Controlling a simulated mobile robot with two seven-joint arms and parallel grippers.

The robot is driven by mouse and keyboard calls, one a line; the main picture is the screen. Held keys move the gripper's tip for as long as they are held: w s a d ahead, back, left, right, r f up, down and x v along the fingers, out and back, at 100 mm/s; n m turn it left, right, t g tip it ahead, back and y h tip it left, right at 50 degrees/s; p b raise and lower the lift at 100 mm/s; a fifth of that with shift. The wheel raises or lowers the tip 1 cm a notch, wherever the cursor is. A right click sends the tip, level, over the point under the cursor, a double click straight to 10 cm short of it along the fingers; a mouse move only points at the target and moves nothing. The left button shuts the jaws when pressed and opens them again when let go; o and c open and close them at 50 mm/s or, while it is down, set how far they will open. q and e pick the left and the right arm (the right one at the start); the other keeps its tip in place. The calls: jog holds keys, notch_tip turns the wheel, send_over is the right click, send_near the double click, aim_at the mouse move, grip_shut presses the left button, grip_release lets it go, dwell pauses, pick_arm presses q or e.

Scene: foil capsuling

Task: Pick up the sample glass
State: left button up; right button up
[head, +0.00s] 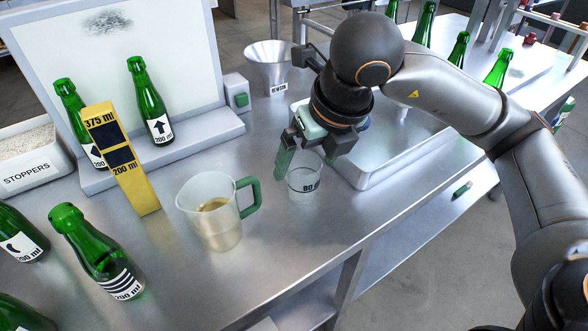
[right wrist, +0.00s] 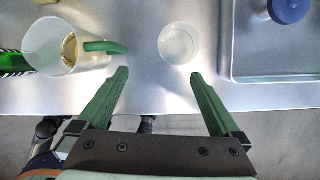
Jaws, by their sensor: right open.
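The sample glass (head: 305,184) is a small clear cup with a dark "80" style marking, upright on the steel bench right of the jug. Part of the glass's rim is hidden by a finger in the head view. My left gripper is not in view.
A jug (head: 212,222) with a green handle (head: 250,197) and some yellowish liquid stands close left of the glass. A steel tray (head: 372,180) lies close right. A funnel marked "REWORK" (head: 268,66) stands behind. Green bottles (head: 98,252) and a yellow gauge (head: 136,185) are left.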

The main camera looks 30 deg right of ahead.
jog(key=w+d, duration=0.1)
jog(key=d, duration=0.1)
jog(key=h, duration=0.1)
send_near(301, 172)
jog(key=f, duration=0.2)
jog(key=shift+s+a+f+m+t, duration=0.3)
jog(key=shift+s, duration=0.1)
jog(key=shift+w+x, duration=0.15)
jog(key=shift+x, duration=1.4)
jog(key=shift+w+x, duration=0.15)
jog(key=shift+x, duration=1.45)
jog(key=shift+r, duration=0.15)
jog(key=shift+c, duration=0.2)
jog(key=c, duration=1.2)
jog(key=shift+r, duration=0.1)
